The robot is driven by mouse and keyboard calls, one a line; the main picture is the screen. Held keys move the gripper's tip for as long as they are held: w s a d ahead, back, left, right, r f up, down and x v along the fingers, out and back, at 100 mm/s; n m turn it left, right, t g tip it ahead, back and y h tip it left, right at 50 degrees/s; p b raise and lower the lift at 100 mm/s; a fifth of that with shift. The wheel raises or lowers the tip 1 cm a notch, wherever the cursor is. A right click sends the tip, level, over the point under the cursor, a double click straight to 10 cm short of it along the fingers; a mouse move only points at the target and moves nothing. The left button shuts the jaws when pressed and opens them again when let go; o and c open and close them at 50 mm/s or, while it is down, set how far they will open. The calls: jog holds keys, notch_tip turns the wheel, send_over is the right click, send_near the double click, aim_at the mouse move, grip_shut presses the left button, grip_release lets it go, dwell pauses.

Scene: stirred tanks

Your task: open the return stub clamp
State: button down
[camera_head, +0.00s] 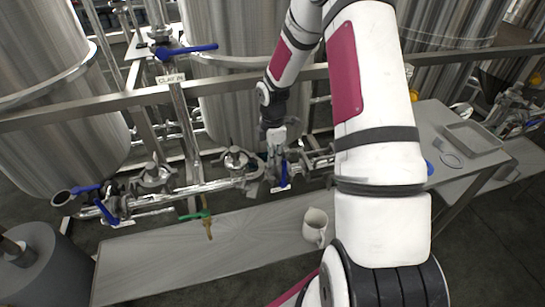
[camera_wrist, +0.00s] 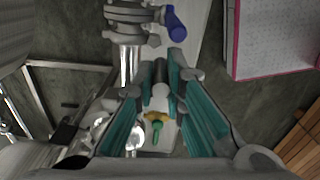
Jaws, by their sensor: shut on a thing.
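My gripper (camera_head: 277,148) reaches down at the pipe run, just above a blue-handled valve (camera_head: 282,178). In the wrist view my gripper (camera_wrist: 162,82) has its teal-padded fingers closed on a small grey metal piece (camera_wrist: 160,92), which I take to be part of the return stub clamp. The fingers hide most of it in the head view, and I cannot tell whether the clamp is open. The blue handle (camera_wrist: 175,24) stands just beyond the fingertips in the wrist view.
Several clamped fittings (camera_head: 235,160) line the steel pipe to the left. A green-handled valve (camera_head: 195,216) hangs below it. A white jug (camera_head: 315,226) stands on the grey bench (camera_head: 160,265). A rail (camera_head: 110,103) and tall tanks (camera_head: 225,40) stand behind. A tray (camera_head: 472,138) lies right.

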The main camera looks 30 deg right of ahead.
jog(key=shift+d, duration=0.1)
jog(key=c, duration=1.6)
grip_release()
jog(key=shift+s, duration=0.1)
jog(key=shift+c, duration=0.2)
jog(key=shift+r, duration=0.4)
notch_tip(320, 180, up, 11)
